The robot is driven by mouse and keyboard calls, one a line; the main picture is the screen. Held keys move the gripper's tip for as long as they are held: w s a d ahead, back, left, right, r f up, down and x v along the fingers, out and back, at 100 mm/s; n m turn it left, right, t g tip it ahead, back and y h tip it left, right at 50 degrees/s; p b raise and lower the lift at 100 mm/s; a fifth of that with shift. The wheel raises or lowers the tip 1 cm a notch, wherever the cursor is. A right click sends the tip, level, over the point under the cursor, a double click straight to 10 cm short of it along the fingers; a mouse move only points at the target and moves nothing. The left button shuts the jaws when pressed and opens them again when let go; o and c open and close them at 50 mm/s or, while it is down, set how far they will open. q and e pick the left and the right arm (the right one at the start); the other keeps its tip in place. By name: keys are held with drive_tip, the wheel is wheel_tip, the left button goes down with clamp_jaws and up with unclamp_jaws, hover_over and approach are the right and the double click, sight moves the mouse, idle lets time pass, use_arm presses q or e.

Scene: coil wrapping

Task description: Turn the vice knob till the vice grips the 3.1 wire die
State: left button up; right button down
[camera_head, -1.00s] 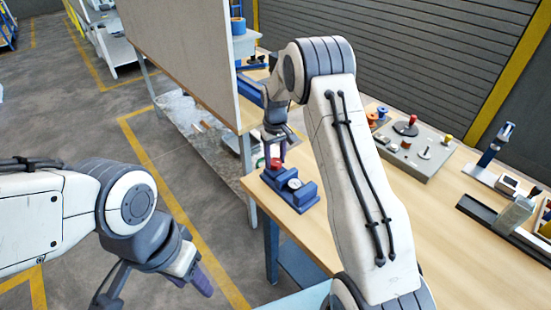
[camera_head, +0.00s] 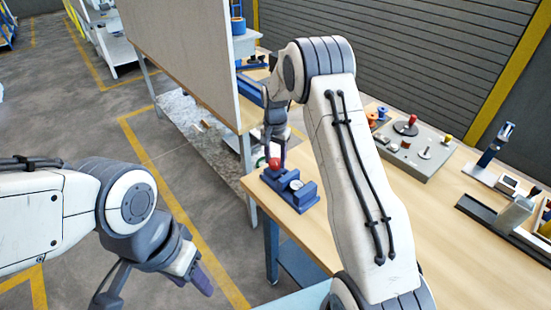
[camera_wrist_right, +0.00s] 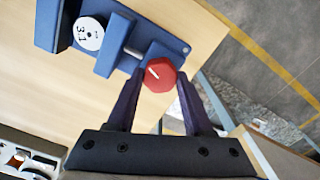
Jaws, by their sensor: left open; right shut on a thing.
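The blue vice (camera_head: 303,201) stands at the near left corner of the wooden table and also shows in the right wrist view (camera_wrist_right: 113,52). Its red knob (camera_wrist_right: 159,75) has a white line and sits on the end of a screw. The white round 3.1 wire die (camera_wrist_right: 88,33) lies between the vice jaws; I cannot tell if the movable jaw touches it. In the head view the die (camera_head: 296,185) looks small. My right gripper (camera_wrist_right: 160,80) is shut on the knob, one finger on each side. My left gripper (camera_head: 204,283) is open and empty, over the floor left of the table.
A grey board (camera_head: 413,145) with spools and pegs lies further back on the table. A dark rail (camera_head: 500,225) and a device on a stand (camera_head: 497,150) are at the right. A tall panel (camera_head: 190,60) stands left of the vice. Bare table surrounds the vice's right side.

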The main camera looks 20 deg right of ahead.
sight(275, 161)
drive_tip(key=m, duration=0.7)
drive_tip(key=shift+w+r, duration=0.1)
idle(0.5)
drive_tip(key=c, duration=0.6)
unclamp_jaws()
wheel_tip(275, 161, up, 10)
drive_tip(key=shift+r+b, duration=0.2)
drive_tip(key=shift+b, duration=0.75)
